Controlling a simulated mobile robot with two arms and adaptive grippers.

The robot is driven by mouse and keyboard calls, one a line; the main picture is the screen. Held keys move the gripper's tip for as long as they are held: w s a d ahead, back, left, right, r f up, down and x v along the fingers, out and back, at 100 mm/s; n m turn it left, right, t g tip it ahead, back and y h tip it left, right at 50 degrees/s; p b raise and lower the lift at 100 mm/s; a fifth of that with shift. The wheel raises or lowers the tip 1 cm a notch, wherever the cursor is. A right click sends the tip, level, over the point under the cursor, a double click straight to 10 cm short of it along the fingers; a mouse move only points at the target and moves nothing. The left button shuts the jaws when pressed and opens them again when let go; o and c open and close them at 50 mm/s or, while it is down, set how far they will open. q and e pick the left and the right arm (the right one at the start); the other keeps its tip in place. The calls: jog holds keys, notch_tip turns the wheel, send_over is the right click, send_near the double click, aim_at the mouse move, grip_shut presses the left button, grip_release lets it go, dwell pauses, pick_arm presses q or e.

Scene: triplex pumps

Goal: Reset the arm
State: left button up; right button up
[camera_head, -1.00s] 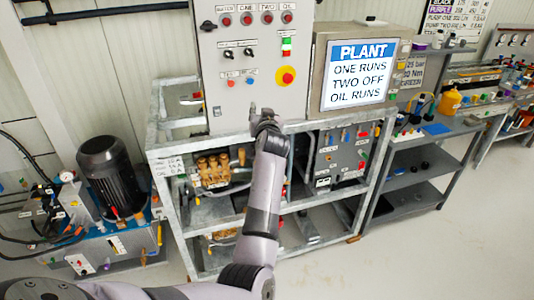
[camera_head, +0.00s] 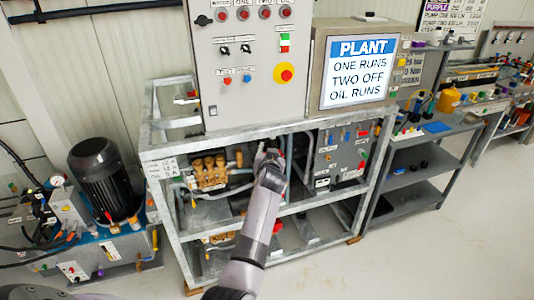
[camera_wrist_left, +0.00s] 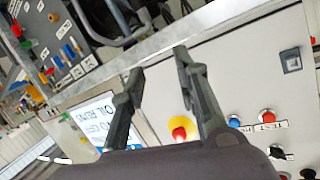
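My left arm (camera_head: 258,225) reaches up from the lower middle of the head view. My left gripper (camera_head: 270,155) is in front of the metal frame, just below the grey control panel (camera_head: 215,100). In the left wrist view my left gripper (camera_wrist_left: 157,65) is open, with two dark fingers apart and nothing between them. Behind them that view shows the panel's face (camera_wrist_left: 230,85) turned over, with its red stop button on yellow (camera_wrist_left: 182,128). My right gripper is in neither view.
The galvanised frame (camera_head: 225,141) holds a brass-headed pump (camera_head: 208,170) and a grey box of controls (camera_head: 340,155). A screen (camera_head: 358,70) reads "PLANT, ONE RUNS, TWO OFF, OIL RUNS". A black motor (camera_head: 103,180) stands left. Shelves (camera_head: 410,180) stand right. The floor (camera_head: 440,250) front right is clear.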

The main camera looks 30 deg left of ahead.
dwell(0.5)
pick_arm(q)
jog(key=s+d+f+m+g+h+b, duration=0.1)
jog(key=s+d+f, duration=0.25)
jog(key=f, duration=0.65)
jog(key=s+d+f+m+g+h, duration=0.15)
jog(key=s+f, duration=0.35)
jog(key=f, duration=0.5)
jog(key=s+d+f+m+g+h+b, duration=0.15)
jog(key=s+d+f, duration=0.25)
jog(key=f, duration=0.6)
jog(key=s+d+f+g+h, duration=0.2)
jog(key=s+d+f, duration=0.1)
jog(key=s+f, duration=1.5)
jog(key=s+f+g, duration=0.3)
jog(key=s+f, duration=0.3)
jog(key=s, duration=1.1)
jog(key=s+d+f+m+g+h+b, duration=0.1)
jog(key=s+f, duration=0.5)
jog(key=s, duration=1.2)
jog(key=shift+d+g+b, duration=0.3)
jog(key=shift+g, duration=0.6)
jog(key=shift+f, duration=0.1)
jog(key=shift+c, duration=0.5)
grip_shut()
